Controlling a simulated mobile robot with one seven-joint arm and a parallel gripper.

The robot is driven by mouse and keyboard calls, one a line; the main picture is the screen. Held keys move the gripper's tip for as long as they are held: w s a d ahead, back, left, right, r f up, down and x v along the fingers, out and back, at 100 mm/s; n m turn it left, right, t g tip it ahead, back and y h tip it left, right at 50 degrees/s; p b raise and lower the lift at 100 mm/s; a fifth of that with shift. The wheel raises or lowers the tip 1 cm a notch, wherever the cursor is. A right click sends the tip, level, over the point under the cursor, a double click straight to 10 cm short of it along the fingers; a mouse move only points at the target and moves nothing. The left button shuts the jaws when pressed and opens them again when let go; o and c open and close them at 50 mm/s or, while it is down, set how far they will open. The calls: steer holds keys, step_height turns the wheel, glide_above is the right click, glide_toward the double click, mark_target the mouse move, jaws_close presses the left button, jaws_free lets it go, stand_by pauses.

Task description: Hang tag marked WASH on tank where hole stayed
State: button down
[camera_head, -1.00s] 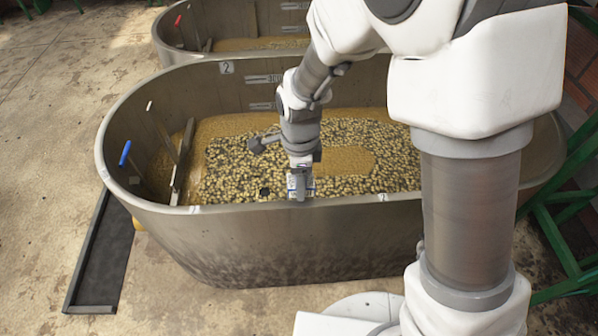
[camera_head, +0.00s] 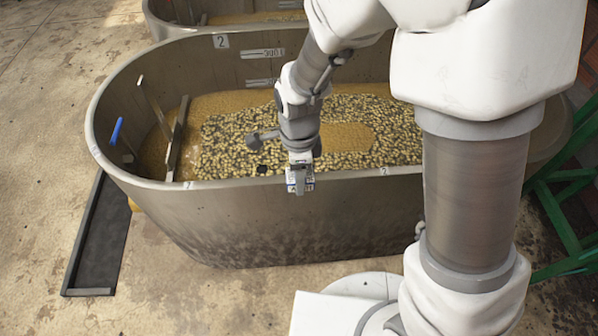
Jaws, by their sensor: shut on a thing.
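The near tank (camera_head: 240,225) is a grey oval metal tub marked 2, holding pale beans (camera_head: 225,150) in brown liquid. A small dark hole (camera_head: 262,170) shows in the beans just left of my gripper. My gripper (camera_head: 300,188) points down at the tank's near rim and overlaps it in the picture. It is shut on a small white and blue piece, probably the tag (camera_head: 298,183); its writing is too small to read. I cannot tell whether the piece touches the rim. The far tank (camera_head: 185,32) is mostly cut off by the frame.
A blue-handled item (camera_head: 116,131) and a wooden board (camera_head: 177,140) are at the near tank's left end. A green metal frame (camera_head: 565,205) stands at right.

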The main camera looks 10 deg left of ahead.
steer(key=shift+c, duration=0.9)
jaws_free()
step_height(320, 180, up, 16)
steer(key=r+p, duration=0.1)
steer(key=p, duration=0.4)
steer(key=s+d+r+n+t+p, duration=0.2)
steer(key=s+d+r+n+p, duration=0.2)
steer(key=d+r+n, duration=0.3)
steer(key=s+d+r+n+t+p, duration=0.3)
steer(key=d+r+n+p, duration=0.3)
steer(key=d+r, duration=0.7)
steer(key=shift+s+r+n+t+p, duration=0.3)
steer(key=shift+s+r+n, duration=0.3)
steer(key=shift+r+n, duration=0.7)
steer(key=shift+r, duration=0.1)
